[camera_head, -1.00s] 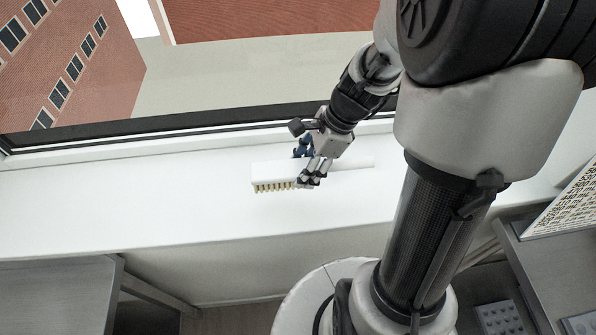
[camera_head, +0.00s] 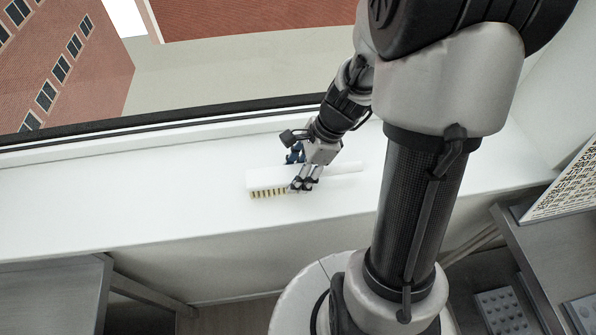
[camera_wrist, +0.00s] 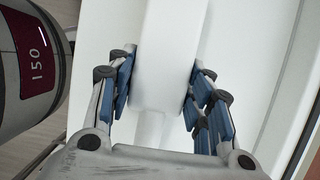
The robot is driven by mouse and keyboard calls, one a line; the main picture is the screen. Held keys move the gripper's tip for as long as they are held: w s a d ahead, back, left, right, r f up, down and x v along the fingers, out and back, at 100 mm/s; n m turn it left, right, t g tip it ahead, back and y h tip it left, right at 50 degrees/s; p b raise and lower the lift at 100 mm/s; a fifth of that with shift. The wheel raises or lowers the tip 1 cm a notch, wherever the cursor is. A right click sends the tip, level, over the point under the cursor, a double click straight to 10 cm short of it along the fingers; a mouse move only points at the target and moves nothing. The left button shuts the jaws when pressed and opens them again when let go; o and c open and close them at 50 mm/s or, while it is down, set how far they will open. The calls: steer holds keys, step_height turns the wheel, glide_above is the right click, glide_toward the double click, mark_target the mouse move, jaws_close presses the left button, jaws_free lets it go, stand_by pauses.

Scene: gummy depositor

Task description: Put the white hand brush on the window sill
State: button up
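The white hand brush (camera_head: 262,180) is at the white window sill (camera_head: 130,205), lying roughly along it with its yellowish bristles facing the room side and its handle pointing right. Whether it rests on the sill or hangs just above is hard to tell. My gripper (camera_head: 303,183) is around the middle of the brush. In the wrist view the brush body (camera_wrist: 167,70) lies between the blue finger pads of my gripper (camera_wrist: 162,85), and the pads appear to touch its sides. The fingers hide part of the brush in the head view.
The black window frame (camera_head: 160,124) runs behind the sill. The sill is clear to the left of the brush. Grey tables stand at the lower left (camera_head: 50,290) and lower right (camera_head: 535,260), the right one with a printed sheet (camera_head: 570,185).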

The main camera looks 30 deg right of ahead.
steer(key=o, duration=0.4)
steer(key=shift+r, duration=0.1)
steer(key=p+v, duration=0.5)
steer(key=v, duration=0.7)
steer(key=s+a+r+n+t+h, duration=0.3)
steer(key=s+a+r+n, duration=0.7)
steer(key=n, duration=1.1)
steer(key=shift+s+r+n+h, duration=0.3)
steer(key=shift+s+r+h, duration=0.45)
steer(key=shift+r, duration=0.45)
steer(key=shift+a, duration=0.15)
